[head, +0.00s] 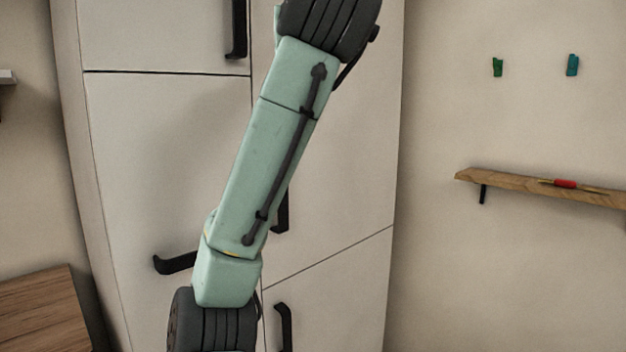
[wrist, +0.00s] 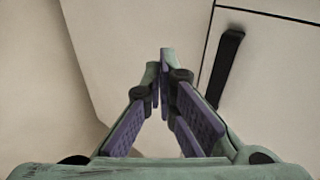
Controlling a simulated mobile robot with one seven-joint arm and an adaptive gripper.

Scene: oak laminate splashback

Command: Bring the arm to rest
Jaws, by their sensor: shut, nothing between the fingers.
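My gripper (wrist: 160,60) shows in the wrist view, with its purple-padded fingers shut together at the tips and nothing between them. It faces a pale cabinet front, beside a black handle (wrist: 225,68) at the upper right; it looks apart from the handle, though the distance is hard to tell. In the head view my green arm rises at a slant across the middle, in front of the tall white cabinet (head: 165,170). My gripper is outside the head view.
The cabinet has several closed doors with black handles, one at the lower left (head: 175,263). A wooden shelf (head: 520,183) with a small red item (head: 565,183) is on the right wall, below two hooks, green (head: 497,67) and teal (head: 572,65). A wooden surface (head: 40,312) is at lower left.

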